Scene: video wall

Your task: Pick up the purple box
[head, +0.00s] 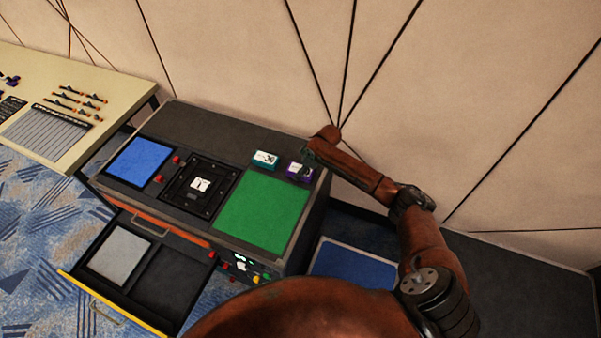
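The purple box (292,175) is small, with a white and dark top, and sits at the back right corner of the dark console top (222,127). My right arm reaches in from the lower right, and its gripper (309,151) is just behind and above the purple box. The fingers are small, dark and partly hidden by the arm, so I cannot tell whether they are open or touch the box. A teal box (265,159) with a white top stands just left of the purple box. My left gripper is out of view.
The console top also holds a green panel (262,212), a blue panel (139,161) and a black square frame (181,200) with a white card. An open drawer (155,317) sticks out at the front left. A wall stands close behind.

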